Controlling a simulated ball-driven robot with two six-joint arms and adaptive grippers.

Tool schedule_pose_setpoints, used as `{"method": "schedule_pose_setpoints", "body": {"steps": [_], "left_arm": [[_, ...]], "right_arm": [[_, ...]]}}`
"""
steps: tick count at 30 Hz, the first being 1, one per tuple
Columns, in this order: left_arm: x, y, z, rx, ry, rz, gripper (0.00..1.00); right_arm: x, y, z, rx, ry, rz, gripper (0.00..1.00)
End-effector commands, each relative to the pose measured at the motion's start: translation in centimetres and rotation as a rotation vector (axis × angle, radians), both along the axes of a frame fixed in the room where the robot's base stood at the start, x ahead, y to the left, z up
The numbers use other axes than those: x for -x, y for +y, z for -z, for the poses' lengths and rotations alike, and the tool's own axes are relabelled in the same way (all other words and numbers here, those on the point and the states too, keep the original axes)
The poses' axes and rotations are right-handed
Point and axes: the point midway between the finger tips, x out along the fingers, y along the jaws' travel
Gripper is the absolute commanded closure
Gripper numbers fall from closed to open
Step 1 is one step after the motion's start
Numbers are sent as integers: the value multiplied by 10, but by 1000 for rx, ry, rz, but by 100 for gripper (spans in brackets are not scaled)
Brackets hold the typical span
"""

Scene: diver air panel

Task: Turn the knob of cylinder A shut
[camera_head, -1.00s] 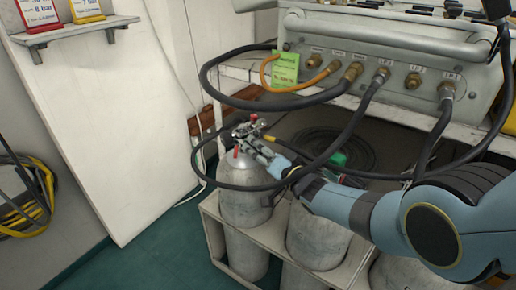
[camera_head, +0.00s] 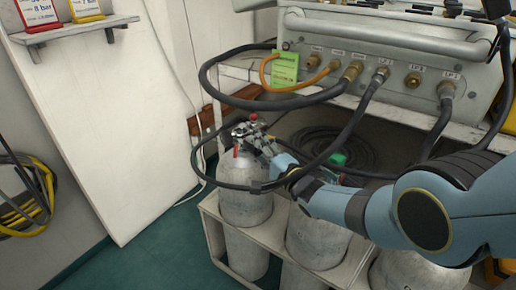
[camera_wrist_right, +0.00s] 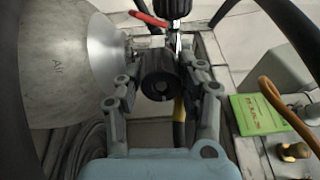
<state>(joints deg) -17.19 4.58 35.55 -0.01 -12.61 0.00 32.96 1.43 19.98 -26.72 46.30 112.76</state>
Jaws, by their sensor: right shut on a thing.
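A grey cylinder (camera_head: 245,202) stands upright at the left of the rack, with a valve on top. In the right wrist view the cylinder (camera_wrist_right: 65,70) bears dark lettering, and a black knob (camera_wrist_right: 160,88) sits on its valve. My right gripper (camera_head: 252,136) is at this valve. In the wrist view my right gripper (camera_wrist_right: 162,72) is shut on the black knob, one finger on each side. In the head view the fingers and a hose hide most of the knob. My left gripper is not in view.
A black hose (camera_head: 228,184) loops round the cylinder's top. A red lever (camera_wrist_right: 147,18) is close to the fingers. Other cylinders (camera_head: 315,240) stand to the right in the rack. The panel (camera_head: 400,75) with several hoses and a green tag (camera_head: 285,68) is behind.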

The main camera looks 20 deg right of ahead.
Motion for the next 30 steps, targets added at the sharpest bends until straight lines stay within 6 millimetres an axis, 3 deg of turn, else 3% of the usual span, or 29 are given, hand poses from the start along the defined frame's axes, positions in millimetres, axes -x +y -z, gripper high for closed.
{"method": "schedule_pose_setpoints", "body": {"steps": [10, 26, 27, 30], "left_arm": [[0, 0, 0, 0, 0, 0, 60], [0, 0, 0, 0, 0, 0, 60], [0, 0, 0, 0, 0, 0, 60], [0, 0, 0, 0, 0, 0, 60]], "right_arm": [[2, 0, 3, -121, 45, 1, 93], [2, 1, 3, -140, 51, 0, 93], [2, 1, 3, -140, 51, 0, 56], [1, 1, 2, -140, 50, 0, 43]]}}
